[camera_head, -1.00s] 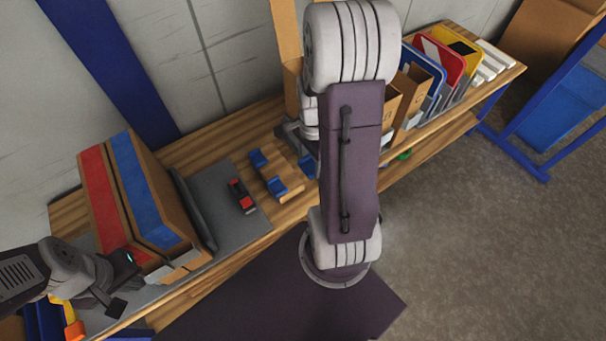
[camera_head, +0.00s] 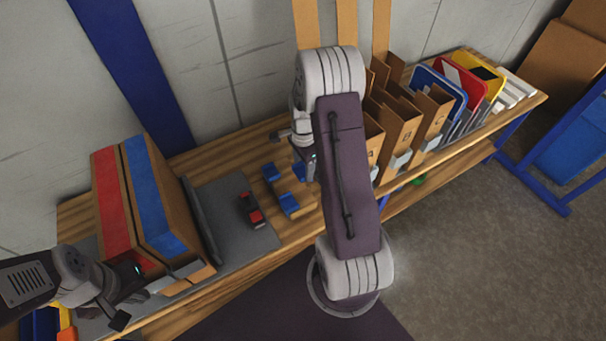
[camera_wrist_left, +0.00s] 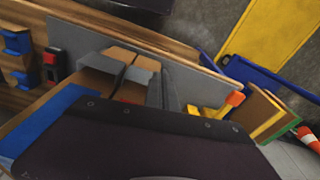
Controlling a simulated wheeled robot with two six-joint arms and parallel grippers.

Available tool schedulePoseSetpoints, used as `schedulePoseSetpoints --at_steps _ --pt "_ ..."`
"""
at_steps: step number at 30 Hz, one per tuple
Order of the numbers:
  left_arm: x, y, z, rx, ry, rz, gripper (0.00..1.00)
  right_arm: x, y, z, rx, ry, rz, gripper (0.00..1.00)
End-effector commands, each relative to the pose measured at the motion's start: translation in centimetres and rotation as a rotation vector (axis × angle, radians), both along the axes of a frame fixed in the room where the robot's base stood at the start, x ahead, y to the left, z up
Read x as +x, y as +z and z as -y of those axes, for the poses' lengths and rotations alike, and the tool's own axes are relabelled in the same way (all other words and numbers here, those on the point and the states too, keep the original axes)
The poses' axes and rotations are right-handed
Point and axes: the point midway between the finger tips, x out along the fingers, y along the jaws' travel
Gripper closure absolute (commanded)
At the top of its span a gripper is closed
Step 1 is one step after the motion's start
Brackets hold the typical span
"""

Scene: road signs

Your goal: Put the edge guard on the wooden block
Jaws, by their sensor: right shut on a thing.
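The wooden block (camera_head: 281,187) lies on the bench in the head view, with blue edge guards at its far end (camera_head: 270,172) and near end (camera_head: 289,205). In the left wrist view, blue guards (camera_wrist_left: 17,42) show at the left edge. My right gripper (camera_head: 304,164) is just right of the block, partly hidden by its own arm. It is shut on a blue edge guard (camera_head: 299,171), which appears beside the block; I cannot tell whether they touch. My left gripper (camera_head: 134,306) is open and empty at the lower left, in front of the boxes.
A grey mat (camera_head: 232,217) with a red-and-black item (camera_head: 251,210) lies left of the block. Tall boxes with red (camera_head: 112,200) and blue (camera_head: 152,190) bands stand further left. Cardboard bins (camera_head: 397,125) and road signs (camera_head: 490,78) stand on the right.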

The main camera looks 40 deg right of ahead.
Motion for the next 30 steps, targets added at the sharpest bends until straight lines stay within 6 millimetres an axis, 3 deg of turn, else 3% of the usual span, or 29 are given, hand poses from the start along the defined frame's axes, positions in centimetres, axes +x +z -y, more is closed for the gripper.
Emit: schedulePoseSetpoints --at_steps 6,13,30 --pt "0.0 -0.1 0.0 0.0 0.0 0.0 1.0 0.3 -0.6 0.0 0.0 0.0 -0.001 0.84" --pt "0.0 -0.9 0.0 0.0 0.0 0.0 1.0 0.3 -4.2 0.0 0.0 0.0 -0.001 0.84" --pt "0.0 -1.3 0.0 0.0 0.0 0.0 1.0 0.3 -5.3 0.0 0.0 0.0 0.0 0.84"
